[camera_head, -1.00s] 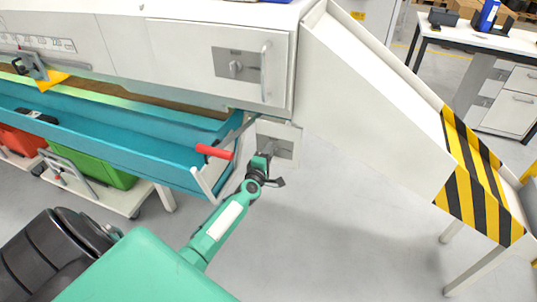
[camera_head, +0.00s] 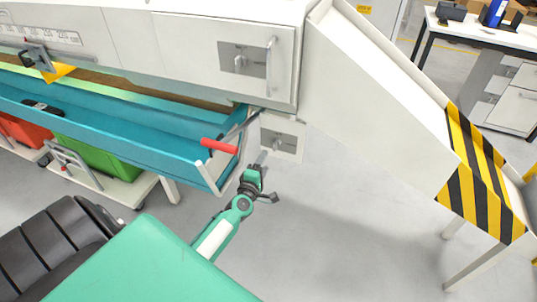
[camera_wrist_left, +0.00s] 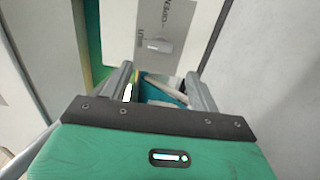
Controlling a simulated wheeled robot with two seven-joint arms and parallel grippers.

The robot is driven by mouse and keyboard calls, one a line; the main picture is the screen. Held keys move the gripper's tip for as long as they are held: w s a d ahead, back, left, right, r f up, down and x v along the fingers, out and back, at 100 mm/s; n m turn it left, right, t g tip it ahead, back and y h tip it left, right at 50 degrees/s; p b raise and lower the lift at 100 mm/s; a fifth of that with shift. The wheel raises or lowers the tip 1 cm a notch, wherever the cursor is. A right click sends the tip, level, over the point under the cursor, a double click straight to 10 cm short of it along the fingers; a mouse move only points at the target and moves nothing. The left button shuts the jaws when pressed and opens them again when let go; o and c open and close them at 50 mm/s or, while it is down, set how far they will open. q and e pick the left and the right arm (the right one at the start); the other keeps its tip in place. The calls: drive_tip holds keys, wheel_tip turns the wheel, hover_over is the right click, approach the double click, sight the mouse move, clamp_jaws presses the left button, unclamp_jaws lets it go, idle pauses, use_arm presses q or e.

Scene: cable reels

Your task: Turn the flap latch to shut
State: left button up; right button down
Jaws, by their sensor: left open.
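The flap latch (camera_head: 278,143) is a small grey turn knob on a grey plate, on a small white panel below the cabinet's right end. In the left wrist view, the latch (camera_wrist_left: 159,46) is a pale bar lying roughly across the picture. The plate carries "OPEN" lettering above it and smaller lettering at its left. I cannot tell exactly which mark it points to. My left gripper (camera_head: 262,164) is just below and in front of the plate. In the left wrist view, its fingers (camera_wrist_left: 160,85) are apart and empty, short of the latch. My right gripper is not in view.
A similar latch plate (camera_head: 243,58) and a bar handle (camera_head: 270,66) are on the white cabinet above. A teal trough (camera_head: 130,142) with a red-gripped lever (camera_head: 219,146) is at left. A white chute (camera_head: 375,100) with striped edging descends at right.

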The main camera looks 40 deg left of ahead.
use_arm(q)
drive_tip(key=shift+v, duration=2.5)
drive_tip(key=s+d+f+m+g+h, duration=0.8)
drive_tip(key=s+d+f+m+g, duration=0.3)
drive_tip(key=s+d+f+m, duration=0.7)
drive_tip(key=s+a+f+m+g+y+p, duration=0.1)
drive_tip(key=s+f+p, duration=0.5)
drive_tip(key=s, duration=0.8)
drive_tip(key=s+a+f+m+g+y+p, duration=0.2)
drive_tip(key=s+f+p, duration=0.5)
drive_tip(key=s+f, duration=0.5)
drive_tip(key=s+a+m+g, duration=0.1)
drive_tip(key=s+m+g, duration=0.1)
drive_tip(key=s, duration=0.1)
drive_tip(key=shift+s+a+f+y, duration=0.15)
drive_tip(key=shift+s+a+y, duration=0.05)
drive_tip(key=shift+s+y, duration=0.1)
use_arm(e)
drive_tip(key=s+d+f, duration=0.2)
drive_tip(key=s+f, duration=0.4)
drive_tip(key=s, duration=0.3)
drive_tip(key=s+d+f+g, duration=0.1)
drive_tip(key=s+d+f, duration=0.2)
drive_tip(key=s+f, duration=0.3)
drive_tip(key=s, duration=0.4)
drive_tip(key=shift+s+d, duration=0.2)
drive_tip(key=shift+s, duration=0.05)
